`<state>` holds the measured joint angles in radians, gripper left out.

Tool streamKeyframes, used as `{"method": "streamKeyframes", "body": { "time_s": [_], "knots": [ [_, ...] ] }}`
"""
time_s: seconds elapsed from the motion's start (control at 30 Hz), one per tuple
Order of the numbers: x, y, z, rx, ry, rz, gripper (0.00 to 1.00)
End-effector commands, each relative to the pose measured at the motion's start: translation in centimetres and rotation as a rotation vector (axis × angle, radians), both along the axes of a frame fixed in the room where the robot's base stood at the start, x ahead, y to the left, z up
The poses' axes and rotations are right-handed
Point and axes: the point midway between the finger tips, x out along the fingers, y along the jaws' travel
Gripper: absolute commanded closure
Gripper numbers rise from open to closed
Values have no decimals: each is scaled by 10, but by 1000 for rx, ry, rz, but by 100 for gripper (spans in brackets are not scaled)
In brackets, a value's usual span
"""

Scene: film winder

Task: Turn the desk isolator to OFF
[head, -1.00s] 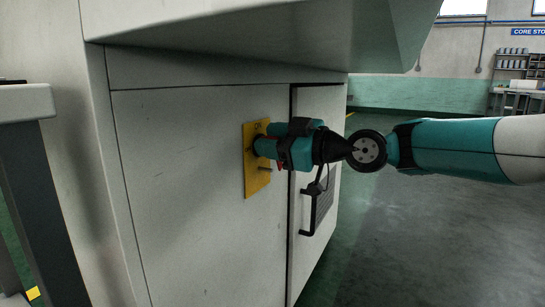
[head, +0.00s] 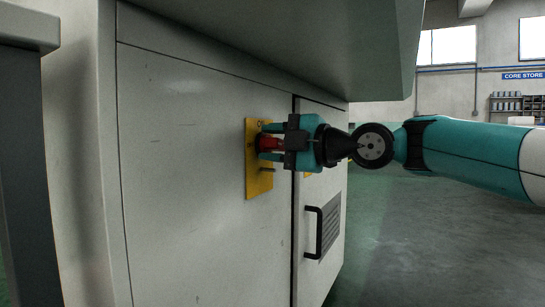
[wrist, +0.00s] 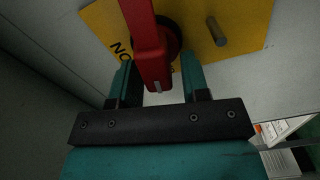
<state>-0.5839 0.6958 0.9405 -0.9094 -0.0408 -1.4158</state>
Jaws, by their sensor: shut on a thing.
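The desk isolator is a yellow plate (head: 254,186) on the pale cabinet front, with a red handle (head: 268,143) on a dark round hub. In the wrist view the red handle (wrist: 150,45) comes down from the top between my teal fingers, and the hub shows behind it. Black lettering, partly hidden, is on the yellow plate (wrist: 105,22) left of the handle. My gripper (head: 267,142) is shut on the red handle, one finger above and one below it in the head view. The fingertips are close to the plate.
A short grey peg (wrist: 217,32) sticks out of the plate beside the handle. A black door handle (head: 314,233) and a vent panel are to the right. The desk top (head: 300,50) overhangs above. Open floor (head: 430,240) lies at right.

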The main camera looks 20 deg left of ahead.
Motion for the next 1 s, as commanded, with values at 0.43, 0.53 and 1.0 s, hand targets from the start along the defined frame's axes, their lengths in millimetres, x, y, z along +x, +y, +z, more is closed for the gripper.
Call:
{"method": "streamKeyframes", "body": {
  "time_s": [0.43, 0.53, 1.0],
  "knots": [
    [-1, 0, -6, -17, -198, 1, 81],
    [-1, 0, -6, -19, -213, 2, 81],
    [-1, 0, -5, -20, -221, 2, 53]
  ]
}}
